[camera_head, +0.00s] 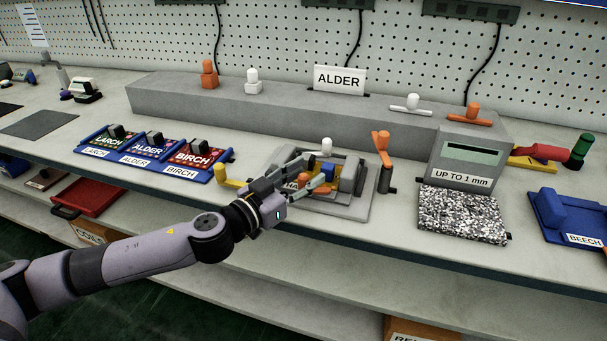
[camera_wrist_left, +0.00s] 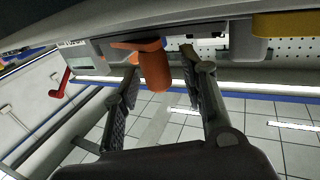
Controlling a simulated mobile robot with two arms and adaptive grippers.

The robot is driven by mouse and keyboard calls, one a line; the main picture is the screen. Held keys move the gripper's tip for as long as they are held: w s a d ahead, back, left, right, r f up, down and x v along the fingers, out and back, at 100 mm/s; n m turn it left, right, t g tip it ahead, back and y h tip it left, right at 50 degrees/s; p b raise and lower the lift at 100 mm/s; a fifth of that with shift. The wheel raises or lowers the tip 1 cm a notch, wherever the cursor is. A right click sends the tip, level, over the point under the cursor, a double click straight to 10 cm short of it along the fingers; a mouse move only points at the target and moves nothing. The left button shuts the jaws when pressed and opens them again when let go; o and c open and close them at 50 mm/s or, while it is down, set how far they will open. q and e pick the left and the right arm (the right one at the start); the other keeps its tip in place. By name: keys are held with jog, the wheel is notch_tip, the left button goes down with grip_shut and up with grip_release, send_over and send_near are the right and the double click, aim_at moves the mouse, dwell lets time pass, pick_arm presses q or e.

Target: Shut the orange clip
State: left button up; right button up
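A grey fixture (camera_head: 345,207) stands near the bench's front edge, with several coloured clips around it. An orange clip (camera_head: 302,181) at its front is mostly hidden by my left gripper (camera_head: 314,172). In the left wrist view, an orange handle (camera_wrist_left: 154,70) with a flat orange top shows between the fingers of my left gripper (camera_wrist_left: 162,68). The fingers are apart, with a gap on both sides of the handle. Another orange piece (camera_head: 382,145) stands tilted at the fixture's right, by a dark post. My right gripper is not in view.
A white clip (camera_head: 327,147) is at the fixture's back and a yellow one (camera_head: 225,178) at its left. Blue trays (camera_head: 217,172) lie left. A grey gauge box (camera_head: 465,165) and speckled block (camera_head: 460,214) stand right. A grey ledge (camera_head: 190,98) runs behind.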

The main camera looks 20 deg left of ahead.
pick_arm(q)
jog(key=shift+c, duration=0.5)
grip_shut()
